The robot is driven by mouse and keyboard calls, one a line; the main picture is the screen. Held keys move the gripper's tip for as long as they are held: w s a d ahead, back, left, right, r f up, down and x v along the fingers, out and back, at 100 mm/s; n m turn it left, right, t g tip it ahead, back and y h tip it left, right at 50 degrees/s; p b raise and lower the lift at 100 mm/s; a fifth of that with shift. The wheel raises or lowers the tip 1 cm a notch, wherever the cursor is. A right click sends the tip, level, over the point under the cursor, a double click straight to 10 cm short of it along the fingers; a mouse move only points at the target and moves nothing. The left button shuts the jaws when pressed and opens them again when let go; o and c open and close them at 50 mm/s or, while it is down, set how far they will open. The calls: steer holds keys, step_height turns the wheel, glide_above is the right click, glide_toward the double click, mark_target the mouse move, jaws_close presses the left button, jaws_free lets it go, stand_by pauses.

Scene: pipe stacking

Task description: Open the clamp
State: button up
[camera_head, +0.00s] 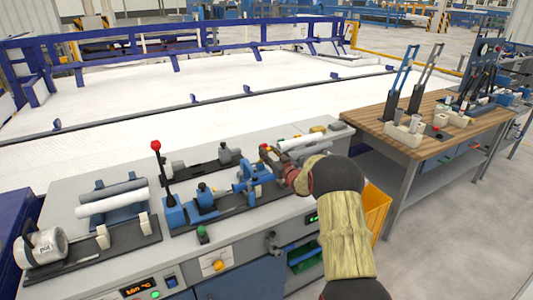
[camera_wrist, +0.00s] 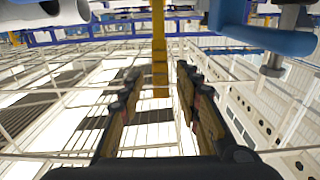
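The blue clamp (camera_head: 250,177) stands on a dark base plate in the middle of the workbench. A lever with a red ball (camera_head: 156,145) rises upright from a blue block (camera_head: 175,214) at the left end of the same plate. My gripper (camera_head: 268,156) is at the right side of the blue clamp, partly in front of it; I cannot tell whether they touch. In the wrist view my gripper (camera_wrist: 158,108) has its two fingers apart with nothing between them. A blue part with a grey metal rod (camera_wrist: 268,38) shows at the top right, outside the fingers.
The grey workbench (camera_head: 225,258) holds white and grey pipes (camera_head: 112,202) in a rack at left and a white pipe (camera_head: 302,141) behind my arm. A wooden table (camera_head: 440,108) with tools stands at right. A yellow bin (camera_head: 376,210) is beside the bench.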

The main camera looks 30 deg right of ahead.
steer(key=shift+w, duration=0.85)
steer(key=shift+c, duration=1.4)
jaws_close()
